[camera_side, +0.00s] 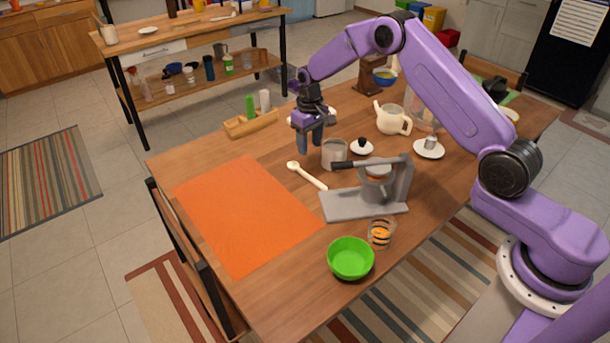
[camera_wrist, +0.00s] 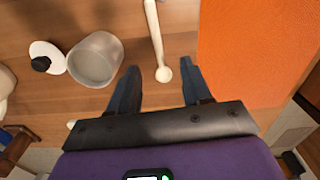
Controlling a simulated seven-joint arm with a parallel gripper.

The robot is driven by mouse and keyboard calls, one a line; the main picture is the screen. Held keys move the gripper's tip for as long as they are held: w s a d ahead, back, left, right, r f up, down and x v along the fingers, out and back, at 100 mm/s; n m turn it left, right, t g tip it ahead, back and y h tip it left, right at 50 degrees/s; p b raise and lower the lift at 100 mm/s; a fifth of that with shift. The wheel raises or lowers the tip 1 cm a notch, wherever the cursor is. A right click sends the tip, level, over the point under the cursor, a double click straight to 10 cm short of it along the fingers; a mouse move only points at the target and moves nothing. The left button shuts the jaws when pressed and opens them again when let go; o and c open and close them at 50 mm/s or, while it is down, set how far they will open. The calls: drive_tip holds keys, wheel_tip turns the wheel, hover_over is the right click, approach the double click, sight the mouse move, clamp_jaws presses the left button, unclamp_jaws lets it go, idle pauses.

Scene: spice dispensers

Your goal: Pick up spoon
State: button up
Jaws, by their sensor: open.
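The spoon (camera_side: 307,175) is cream-coloured with a long handle. It lies on the wooden table between the orange mat and a grey canister, its bowl end toward the far side. In the wrist view the spoon (camera_wrist: 157,45) runs down from the top edge, its bowl between the fingertips in the picture. My gripper (camera_side: 311,146) points down above the table, beyond the spoon's bowl end in the side view, apart from it. In the wrist view my gripper (camera_wrist: 161,80) has its two blue fingers spread with nothing held between them.
The orange mat (camera_side: 247,214) lies flat beside the spoon. The grey canister (camera_side: 335,154) and a white lid with a black knob (camera_side: 362,147) stand on the other side. A grey press (camera_side: 345,205), green bowl (camera_side: 350,259), glass (camera_side: 381,234), teapot (camera_side: 392,119) and wooden caddy (camera_side: 248,124) stand around.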

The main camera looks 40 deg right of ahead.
hover_over(311, 177)
drive_tip(key=f, duration=0.7)
drive_tip(key=shift+a, duration=0.3)
drive_tip(key=shift+w+d+f, duration=0.1)
drive_tip(key=shift+d+f, duration=0.1)
drive_tip(key=shift+f, duration=1.1)
drive_tip(key=shift+d+f, duration=0.15)
drive_tip(key=shift+f, duration=1.1)
clamp_jaws()
